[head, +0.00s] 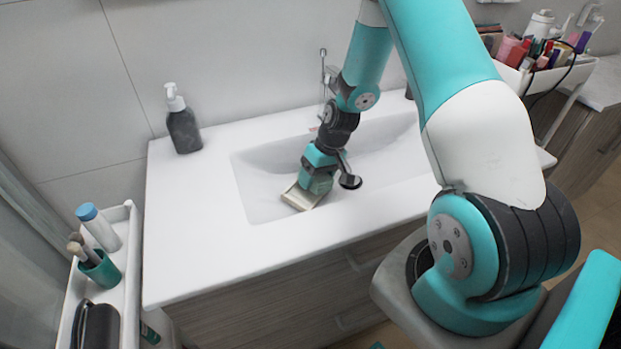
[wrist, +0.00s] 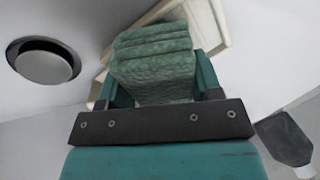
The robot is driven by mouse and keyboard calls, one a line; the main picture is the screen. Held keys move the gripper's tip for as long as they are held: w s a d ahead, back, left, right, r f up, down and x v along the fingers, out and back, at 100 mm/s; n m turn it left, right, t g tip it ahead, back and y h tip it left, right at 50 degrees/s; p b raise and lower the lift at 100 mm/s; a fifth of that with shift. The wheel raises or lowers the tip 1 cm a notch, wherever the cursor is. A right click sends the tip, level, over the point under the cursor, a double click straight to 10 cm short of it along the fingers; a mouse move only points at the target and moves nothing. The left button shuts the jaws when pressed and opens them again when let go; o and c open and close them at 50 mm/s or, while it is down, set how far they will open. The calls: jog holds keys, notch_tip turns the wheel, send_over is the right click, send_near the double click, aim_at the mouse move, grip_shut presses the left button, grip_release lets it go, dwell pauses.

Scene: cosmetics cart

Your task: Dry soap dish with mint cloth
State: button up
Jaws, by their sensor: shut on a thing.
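The mint cloth (wrist: 153,62) is a folded, textured green pad in the wrist view. My gripper (head: 314,182) is shut on it, with one finger on each side, low in the sink basin. The soap dish (head: 297,199) is a cream, shallow, rectangular dish at the gripper's tip in the head view. In the wrist view its pale rim (wrist: 222,25) shows behind and around the cloth. The cloth is over the dish, but I cannot tell whether they touch. The cloth hides most of the dish's inside.
The white sink basin (head: 257,172) surrounds the gripper, with a round drain (wrist: 45,62) at left in the wrist view. A dark pump bottle (head: 183,127) stands on the counter's left back. A white side tray (head: 131,232) and a cosmetics cart (head: 521,78) flank the counter.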

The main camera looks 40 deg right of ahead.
aim_at(299, 194)
jog(key=shift+w+a+f, duration=0.1)
jog(key=shift+w+a, duration=0.1)
jog(key=shift+a, duration=0.5)
jog(key=shift+w+a+f, duration=0.1)
jog(key=shift+w+a, duration=0.1)
jog(key=shift+a, duration=0.9)
jog(key=shift+s+d+r, duration=0.1)
jog(key=shift+s+d, duration=0.1)
jog(key=shift+d, duration=0.7)
jog(key=shift+s+d+r, duration=0.1)
jog(key=shift+s+d, duration=0.1)
jog(key=shift+d, duration=0.65)
jog(key=shift+w+a+f, duration=0.1)
jog(key=shift+w+a, duration=0.1)
jog(key=shift+a, duration=0.5)
jog(key=shift+w+a+f, duration=0.1)
jog(key=shift+w+a, duration=0.1)
jog(key=shift+a, duration=0.85)
